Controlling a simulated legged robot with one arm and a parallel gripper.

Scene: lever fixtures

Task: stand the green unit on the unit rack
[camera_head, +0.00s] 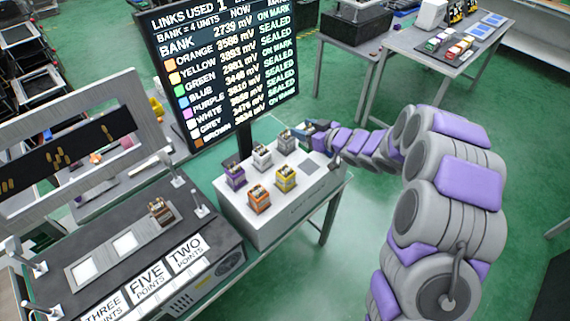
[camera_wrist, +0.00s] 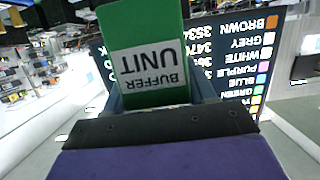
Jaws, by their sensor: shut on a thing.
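In the wrist view, my gripper (camera_wrist: 155,98) is shut on the green unit (camera_wrist: 145,28), which carries a white "BUFFER UNIT" label that reads upside down. In the head view, my gripper (camera_head: 316,128) is at the far right corner of a white box (camera_head: 282,222), which looks like the unit rack. The green unit is not clear there. On the box stand a purple unit (camera_head: 236,176), two pale units (camera_head: 262,157) (camera_head: 287,141), a yellow unit (camera_head: 285,178) and an orange unit (camera_head: 259,200).
A black screen (camera_head: 225,70) listing units and voltages stands behind the box. At left, a lever bench (camera_head: 215,235) has a brown unit (camera_head: 160,211) in its plate and point cards in front. A far table (camera_head: 405,42) holds small coloured things. Green floor is open at right.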

